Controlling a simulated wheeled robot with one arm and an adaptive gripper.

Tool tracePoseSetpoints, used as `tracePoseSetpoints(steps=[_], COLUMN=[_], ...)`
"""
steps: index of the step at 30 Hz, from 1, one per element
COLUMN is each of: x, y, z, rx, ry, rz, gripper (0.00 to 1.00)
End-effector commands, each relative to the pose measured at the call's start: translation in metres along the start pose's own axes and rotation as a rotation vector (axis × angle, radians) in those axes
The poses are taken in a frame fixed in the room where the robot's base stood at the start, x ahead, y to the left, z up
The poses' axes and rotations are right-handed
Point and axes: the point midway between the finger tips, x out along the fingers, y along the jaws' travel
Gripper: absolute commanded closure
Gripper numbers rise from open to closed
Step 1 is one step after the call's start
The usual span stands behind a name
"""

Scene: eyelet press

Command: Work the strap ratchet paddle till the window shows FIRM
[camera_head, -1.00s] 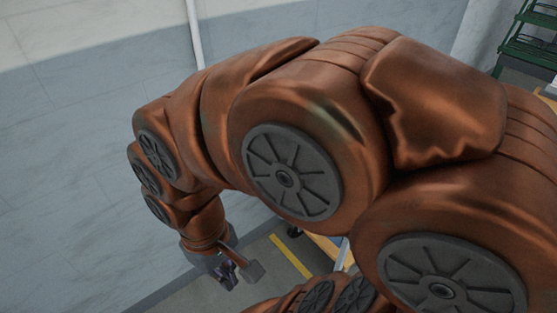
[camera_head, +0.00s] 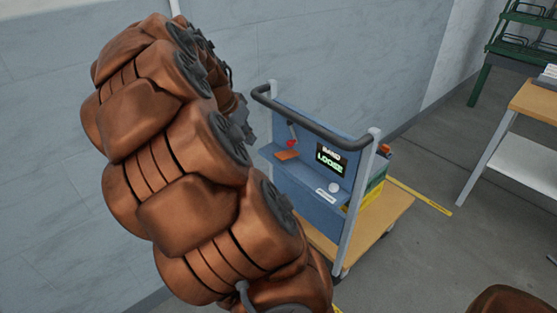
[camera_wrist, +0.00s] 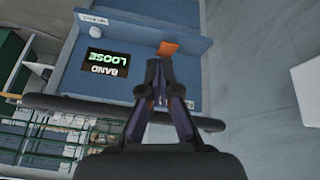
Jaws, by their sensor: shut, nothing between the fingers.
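The window (camera_head: 330,163) on the blue panel reads BAND LOOSE in the head view. It shows upside down in the wrist view (camera_wrist: 107,64). An orange paddle (camera_head: 286,155) sticks out at the panel's left side. In the wrist view the orange paddle (camera_wrist: 167,47) lies just beyond my fingertips. My gripper (camera_wrist: 157,72) is shut and empty, its tips pointing at the paddle; I cannot tell whether they touch it. In the head view my arm mostly hides the gripper. The strap itself is not clearly visible.
The blue panel (camera_head: 297,190) stands on a wooden-decked cart (camera_head: 385,213) with a dark handle bar (camera_head: 315,122) across its top. A white knob (camera_head: 333,187) sits below the window. Stacked yellow and green boxes (camera_head: 372,186) are behind the panel.

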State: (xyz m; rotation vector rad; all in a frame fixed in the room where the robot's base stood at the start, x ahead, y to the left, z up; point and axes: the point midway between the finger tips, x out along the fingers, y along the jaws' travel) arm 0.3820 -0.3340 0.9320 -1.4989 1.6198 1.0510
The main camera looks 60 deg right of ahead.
Motion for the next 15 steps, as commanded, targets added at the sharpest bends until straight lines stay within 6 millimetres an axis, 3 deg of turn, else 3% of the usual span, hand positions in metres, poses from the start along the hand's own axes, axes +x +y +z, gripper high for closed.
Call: tracePoseSetpoints(steps=[1,6,10,15], x=[0.024,0.065,0.084,0.09], y=[-0.004,-0.017,-0.023,-0.025], z=[-0.011,-0.045,-0.059,-0.065], rx=[0.054,0.198,0.256,0.283], ry=[0.02,0.073,0.094,0.102], rz=[0.016,0.032,0.034,0.035], gripper=[1.0,1.0,1.0,1.0])
